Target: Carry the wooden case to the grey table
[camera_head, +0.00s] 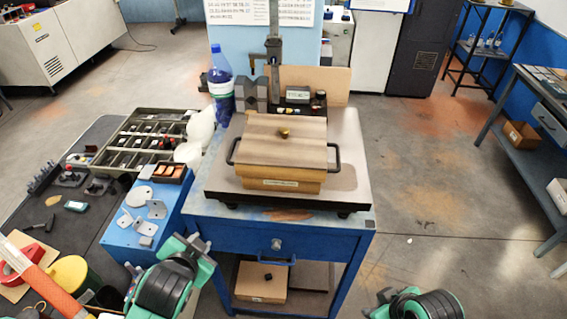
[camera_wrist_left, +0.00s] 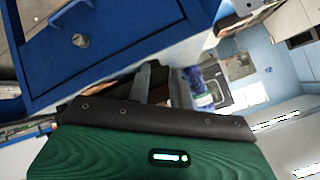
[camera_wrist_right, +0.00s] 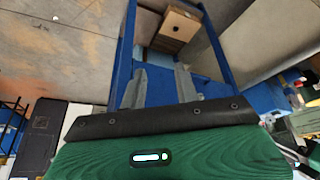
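The wooden case (camera_head: 280,155) is a box with a brown lid, a brass knob on top and a dark handle at each side. It sits closed on a dark-edged flat plate (camera_head: 240,197) on the blue bench (camera_head: 230,235). My left gripper (camera_head: 195,242) is low at the bench's front left corner, apart from the case, open and empty. My right gripper (camera_head: 383,296) is low to the right of the bench front; the right wrist view shows its fingers (camera_wrist_right: 162,84) apart with nothing between them. A grey-topped table (camera_head: 545,92) stands at the right edge, partly out of frame.
A blue-capped bottle (camera_head: 221,85), a V-block and a small meter stand behind the case. A dark table (camera_head: 105,215) at left holds a parts tray and tools. A cardboard box (camera_head: 260,282) is on the bench's lower shelf. Open floor (camera_head: 430,190) lies right of the bench.

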